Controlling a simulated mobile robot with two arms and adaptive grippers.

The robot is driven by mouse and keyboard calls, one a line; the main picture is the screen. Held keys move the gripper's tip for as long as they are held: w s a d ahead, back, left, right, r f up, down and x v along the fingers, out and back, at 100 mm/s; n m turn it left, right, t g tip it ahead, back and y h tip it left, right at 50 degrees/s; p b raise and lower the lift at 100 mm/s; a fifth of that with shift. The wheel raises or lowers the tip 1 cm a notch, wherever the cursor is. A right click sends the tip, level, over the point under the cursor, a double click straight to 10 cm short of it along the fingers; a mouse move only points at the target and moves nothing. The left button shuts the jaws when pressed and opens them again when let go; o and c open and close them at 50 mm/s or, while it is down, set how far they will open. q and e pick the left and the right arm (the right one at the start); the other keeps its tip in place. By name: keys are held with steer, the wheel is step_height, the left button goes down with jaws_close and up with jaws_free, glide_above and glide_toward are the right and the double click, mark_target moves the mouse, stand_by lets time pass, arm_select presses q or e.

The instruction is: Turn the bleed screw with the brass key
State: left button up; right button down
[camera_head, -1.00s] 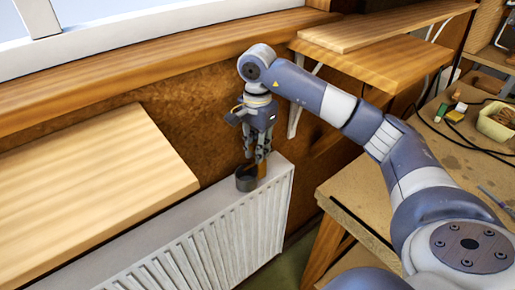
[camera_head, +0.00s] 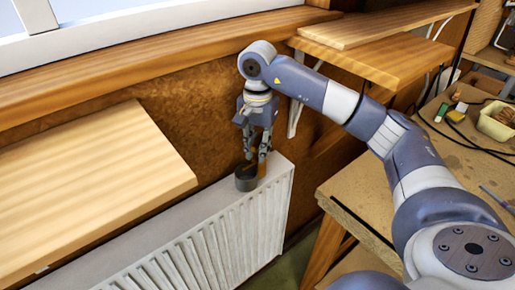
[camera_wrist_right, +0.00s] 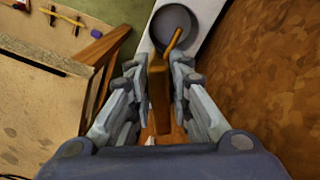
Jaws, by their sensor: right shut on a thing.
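My right gripper (camera_head: 256,157) points down over the end of the white radiator (camera_head: 215,232), just above a dark round cup (camera_head: 245,183). In the right wrist view, the gripper (camera_wrist_right: 157,68) is shut on a brownish-gold piece, which I take as the brass key (camera_wrist_right: 158,95). A thin orange rod reaches over the cup (camera_wrist_right: 172,22) there; I cannot tell whether it belongs to the key. The bleed screw cannot be made out. My left gripper is not in view.
A wooden board (camera_head: 90,185) lies at the left, close to the radiator. A wooden windowsill (camera_head: 140,68) and shelf (camera_head: 375,60) are behind. At the right, a workbench (camera_head: 350,185) carries cables and a pale tub (camera_head: 497,122).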

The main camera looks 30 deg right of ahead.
steer(key=shift+n, duration=0.5)
steer(key=shift+s+n+b, duration=0.1)
steer(key=shift+n+b, duration=0.3)
steer(key=shift+n, duration=0.6)
steer(key=shift+d+n, duration=0.1)
steer(key=shift+n, duration=0.6)
steer(key=shift+n+b, duration=0.35)
steer(key=shift+n, duration=0.15)
